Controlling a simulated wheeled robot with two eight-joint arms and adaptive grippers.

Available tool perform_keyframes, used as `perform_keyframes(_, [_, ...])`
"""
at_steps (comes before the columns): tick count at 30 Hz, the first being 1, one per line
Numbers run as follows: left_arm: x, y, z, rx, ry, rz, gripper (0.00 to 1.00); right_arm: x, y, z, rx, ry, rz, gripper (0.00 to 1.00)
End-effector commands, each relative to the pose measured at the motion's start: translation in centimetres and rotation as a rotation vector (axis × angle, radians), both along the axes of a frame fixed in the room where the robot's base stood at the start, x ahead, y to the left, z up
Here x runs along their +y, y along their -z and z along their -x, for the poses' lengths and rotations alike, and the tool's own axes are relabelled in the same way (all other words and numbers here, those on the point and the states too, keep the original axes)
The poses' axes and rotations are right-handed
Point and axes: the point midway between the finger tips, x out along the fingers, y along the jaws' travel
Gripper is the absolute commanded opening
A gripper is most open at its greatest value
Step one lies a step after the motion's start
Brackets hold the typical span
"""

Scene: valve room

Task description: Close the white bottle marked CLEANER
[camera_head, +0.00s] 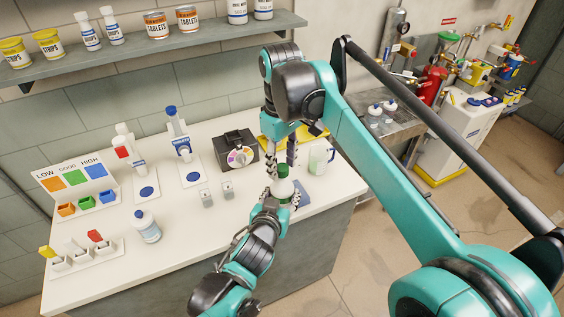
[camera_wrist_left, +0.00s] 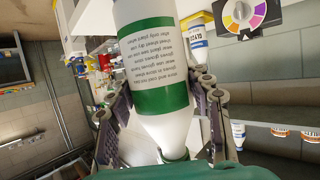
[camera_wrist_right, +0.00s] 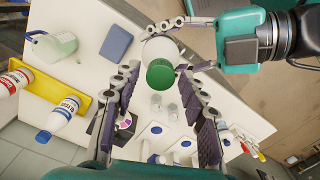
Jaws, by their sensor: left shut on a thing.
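The white bottle (camera_wrist_left: 150,60) has a green label band and fine print in the left wrist view; the word CLEANER is not legible. My left gripper (camera_head: 274,199) is shut around its body and holds it near the counter's front edge. A green cap (camera_wrist_right: 160,73) is on top of the white bottle (camera_wrist_right: 160,48) in the right wrist view; the cap also shows in the head view (camera_head: 282,171). I cannot tell whether it is tight. My right gripper (camera_head: 281,163) is above the bottle, pointing down. Its open fingers are on both sides of the cap, apparently with gaps.
A blue pad (camera_wrist_right: 116,41) lies near the bottle.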

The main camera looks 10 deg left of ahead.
Motion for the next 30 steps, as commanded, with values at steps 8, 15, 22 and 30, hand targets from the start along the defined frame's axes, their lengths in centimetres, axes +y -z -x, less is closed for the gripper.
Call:
perform_keyframes(8, [0.0, 0.0, 0.0, -0.001, 0.000, 0.000, 0.00, 0.0, 0.0, 0.0, 0.000, 0.000, 0.000, 0.51])
perform_keyframes(15, [0.0, 0.0, 0.0, -0.001, 0.000, 0.000, 0.00, 0.0, -2.3, 0.0, 0.000, 0.000, 0.000, 0.51])
perform_keyframes(22, [0.0, 0.0, 0.0, -0.001, 0.000, 0.000, 0.00, 0.1, -7.3, -0.1, 0.000, 0.000, 0.000, 0.51])
perform_keyframes(30, [0.0, 0.0, 0.0, -0.001, 0.000, 0.000, 0.00, 0.1, -11.1, -0.1, 0.000, 0.000, 0.000, 0.51])
